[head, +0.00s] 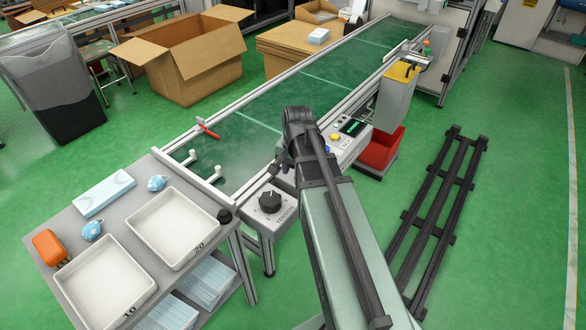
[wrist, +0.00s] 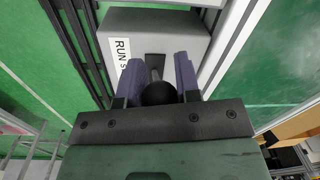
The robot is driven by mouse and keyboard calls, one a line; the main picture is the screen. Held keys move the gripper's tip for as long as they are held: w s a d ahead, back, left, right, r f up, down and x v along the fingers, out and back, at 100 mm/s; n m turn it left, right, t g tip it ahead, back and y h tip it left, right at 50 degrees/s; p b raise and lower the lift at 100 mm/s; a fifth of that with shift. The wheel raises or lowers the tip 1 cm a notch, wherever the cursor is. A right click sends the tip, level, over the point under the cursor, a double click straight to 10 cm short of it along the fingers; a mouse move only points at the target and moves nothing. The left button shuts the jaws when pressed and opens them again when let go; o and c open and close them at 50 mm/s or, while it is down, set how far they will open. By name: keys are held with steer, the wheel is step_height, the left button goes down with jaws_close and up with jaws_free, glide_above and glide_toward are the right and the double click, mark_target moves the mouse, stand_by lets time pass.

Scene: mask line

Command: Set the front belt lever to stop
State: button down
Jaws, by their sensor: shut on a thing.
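The belt lever with a round black knob (wrist: 158,93) shows in the wrist view, rising from a dark slot in a grey box (wrist: 150,25). A white label (wrist: 122,55) on the box reads "RUN S", with the rest hidden behind a finger. My gripper (wrist: 158,72) is shut on the lever, one purple-grey finger on each side of the knob. Which end of the slot the lever stands at, I cannot tell. In the head view my arm hides the lever and its box.
The green conveyor belt (head: 315,85) runs to the back right. A box with a black tension knob (head: 270,201) and a control panel (head: 350,127) flank my arm. A grey table with white trays (head: 150,218) is at left. A black rack (head: 440,205) lies on the floor at right.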

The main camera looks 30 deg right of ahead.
steer(key=shift+w+d+r, duration=0.1)
steer(key=shift+d+r, duration=0.05)
steer(key=shift+w+d+r+p, duration=0.2)
steer(key=shift+d+r+p, duration=0.1)
steer(key=shift+d, duration=0.15)
steer(key=shift+w+d+r+p, duration=0.2)
steer(key=shift+d+p, duration=0.1)
steer(key=shift+d, duration=0.1)
steer(key=shift+w+d+r, duration=0.1)
steer(key=shift+w+d, duration=0.1)
steer(key=shift+d, duration=0.25)
steer(key=shift+w+d+r, duration=0.1)
steer(key=shift+w+d, duration=0.1)
steer(key=shift+d, duration=0.25)
steer(key=shift+s, duration=0.1)
stand_by(0.3)
steer(key=c, duration=0.8)
jaws_free()
steer(key=shift+r+p, duration=0.1)
steer(key=shift+p, duration=0.2)
